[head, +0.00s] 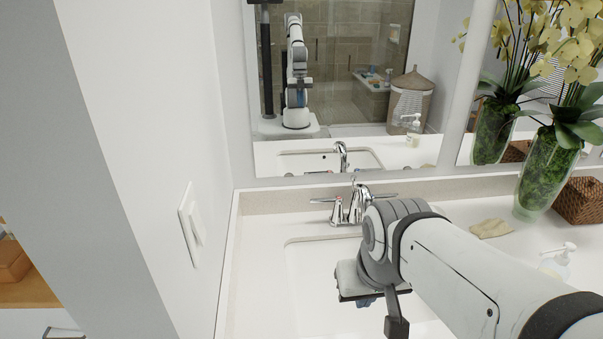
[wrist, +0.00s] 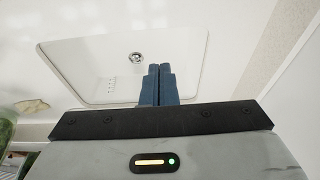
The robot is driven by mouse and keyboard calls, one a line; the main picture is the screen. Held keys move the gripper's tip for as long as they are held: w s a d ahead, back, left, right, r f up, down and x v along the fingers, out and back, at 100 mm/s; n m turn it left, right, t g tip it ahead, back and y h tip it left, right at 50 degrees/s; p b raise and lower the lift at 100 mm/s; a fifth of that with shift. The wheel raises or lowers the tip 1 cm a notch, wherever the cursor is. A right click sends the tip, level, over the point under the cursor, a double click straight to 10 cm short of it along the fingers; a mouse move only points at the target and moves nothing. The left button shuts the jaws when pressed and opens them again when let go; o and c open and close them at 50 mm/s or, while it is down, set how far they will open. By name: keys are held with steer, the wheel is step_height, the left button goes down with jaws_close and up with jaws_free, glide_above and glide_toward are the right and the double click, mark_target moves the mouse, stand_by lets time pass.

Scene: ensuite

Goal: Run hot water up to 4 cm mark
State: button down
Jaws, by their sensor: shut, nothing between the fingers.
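The white sink basin (head: 312,275) is set in the counter; its drain (wrist: 137,58) shows in the wrist view. No water stream or water level is visible, and I cannot make out a depth mark. The chrome faucet (head: 357,203) stands behind the basin. Its left handle (head: 338,209) bears a small red spot; its right handle (head: 384,196) is partly hidden by my arm. My gripper (head: 366,302) is over the basin, in front of the faucet and apart from it. In the wrist view its blue fingers (wrist: 158,84) are together and empty.
A wall with a switch plate (head: 191,222) stands close on the left. A mirror (head: 340,80) is behind the faucet. To the right are a folded cloth (head: 491,228), a soap dispenser (head: 556,262), a glass vase (head: 545,175) with orchids and a woven basket (head: 580,202).

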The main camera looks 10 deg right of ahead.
steer(key=w+r, duration=0.4)
steer(key=w, duration=0.6)
steer(key=p, duration=0.2)
glide_above(327, 201)
steer(key=a, duration=0.2)
step_height(327, 201, down, 5)
steer(key=p+x, duration=0.1)
steer(key=x, duration=0.8)
steer(key=shift+a+f+n+t+p, duration=0.25)
steer(key=shift+f+n+t+p, duration=0.05)
steer(key=shift+t+p, duration=0.1)
steer(key=shift+s+n+b, duration=0.25)
steer(key=shift+n+b, duration=0.15)
steer(key=shift+b, duration=0.05)
